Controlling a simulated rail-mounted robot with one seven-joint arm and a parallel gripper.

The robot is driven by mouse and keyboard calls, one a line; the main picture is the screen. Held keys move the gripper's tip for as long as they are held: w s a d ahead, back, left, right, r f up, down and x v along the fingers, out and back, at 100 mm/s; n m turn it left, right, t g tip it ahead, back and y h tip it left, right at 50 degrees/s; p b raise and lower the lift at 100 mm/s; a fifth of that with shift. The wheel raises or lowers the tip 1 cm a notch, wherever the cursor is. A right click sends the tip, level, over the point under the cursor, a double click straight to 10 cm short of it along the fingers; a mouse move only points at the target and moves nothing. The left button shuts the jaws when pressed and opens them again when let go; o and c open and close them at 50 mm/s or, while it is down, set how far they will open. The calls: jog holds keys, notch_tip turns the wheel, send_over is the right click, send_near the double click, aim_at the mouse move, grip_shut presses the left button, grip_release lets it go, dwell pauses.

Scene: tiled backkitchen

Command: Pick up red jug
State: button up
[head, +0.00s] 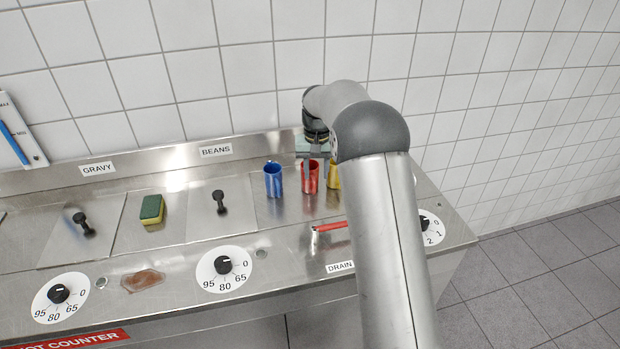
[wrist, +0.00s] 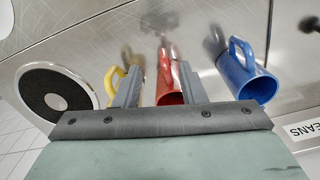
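The red jug (head: 310,182) stands on the steel counter between the blue jug (head: 273,181) and the yellow jug (head: 333,174). In the head view my gripper (head: 313,156) is above and at the red jug, pointing down. In the wrist view the red jug (wrist: 168,88) shows between the two fingers of my gripper (wrist: 159,72). The fingers are apart, with a gap on the left side of the jug; whether the right finger touches it I cannot tell.
The blue jug (wrist: 243,76) is close to the right finger and the yellow jug (wrist: 112,84) close to the left finger in the wrist view. A red-handled drain lever (head: 330,226) is in front. A sponge (head: 152,209) lies to the left. The tiled wall is behind.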

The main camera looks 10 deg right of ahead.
aim_at(314, 182)
notch_tip(314, 182, down, 2)
jog(key=shift+f, duration=0.25)
jog(key=shift+w+a+f+p, duration=0.15)
jog(key=shift+f+p, duration=0.5)
jog(key=shift+f, duration=0.65)
jog(key=shift+a+f+p, duration=0.15)
jog(key=shift+f+p, duration=0.5)
jog(key=shift+f, duration=0.65)
grip_shut()
jog(key=shift+r, duration=0.1)
